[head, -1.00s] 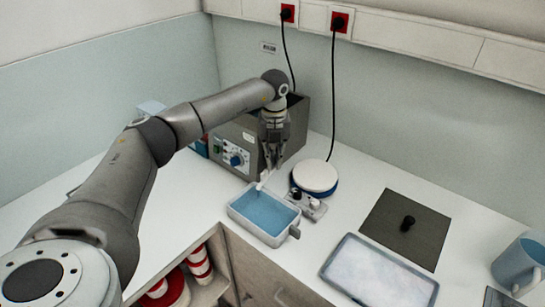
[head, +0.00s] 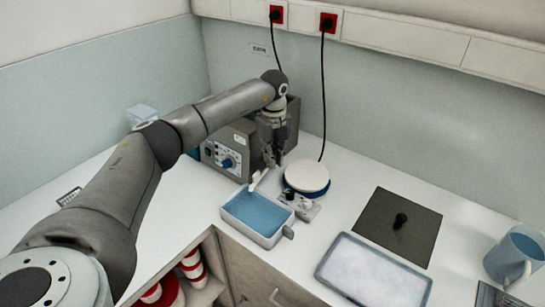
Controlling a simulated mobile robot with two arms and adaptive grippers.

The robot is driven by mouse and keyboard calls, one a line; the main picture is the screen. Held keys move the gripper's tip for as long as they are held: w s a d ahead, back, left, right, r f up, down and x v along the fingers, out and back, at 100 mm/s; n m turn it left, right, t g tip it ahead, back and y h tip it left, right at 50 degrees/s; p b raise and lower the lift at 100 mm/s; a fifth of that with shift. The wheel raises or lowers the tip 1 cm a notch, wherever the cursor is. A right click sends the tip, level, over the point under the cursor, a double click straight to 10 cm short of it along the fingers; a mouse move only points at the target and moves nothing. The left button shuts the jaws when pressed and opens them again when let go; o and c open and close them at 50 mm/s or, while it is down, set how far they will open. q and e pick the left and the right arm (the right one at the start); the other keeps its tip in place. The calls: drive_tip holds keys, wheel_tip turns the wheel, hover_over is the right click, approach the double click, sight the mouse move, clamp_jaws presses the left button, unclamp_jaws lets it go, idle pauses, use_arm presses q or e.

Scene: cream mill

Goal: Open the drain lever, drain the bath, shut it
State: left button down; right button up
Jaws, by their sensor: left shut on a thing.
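The bath (head: 228,152) is a grey metal box with a blue knob on its front panel, in the back corner of the counter. The white drain lever (head: 259,179) shows low at its front right, tilted. My left gripper (head: 270,162) reaches down at the bath's right front edge, shut on the drain lever; its fingers partly hide the grip. A light tray (head: 283,232) holding blue liquid stands just below and in front of the lever. The inside of the bath is mostly hidden by my arm. My right gripper is out of view.
A round white-topped plate device (head: 307,176) stands close right of the gripper, with small knobs in front. Further right are a dark mat (head: 378,226) with a black knob, a shallow pale tray (head: 346,272) and a blue jug (head: 513,256). Counter to the left is mostly free.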

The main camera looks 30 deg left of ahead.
use_arm(q)
drive_tip(key=c, duration=1.5)
unclamp_jaws()
drive_tip(key=shift+r, duration=0.1)
wheel_tip(320, 180, up, 12)
drive_tip(key=shift+f, duration=0.1)
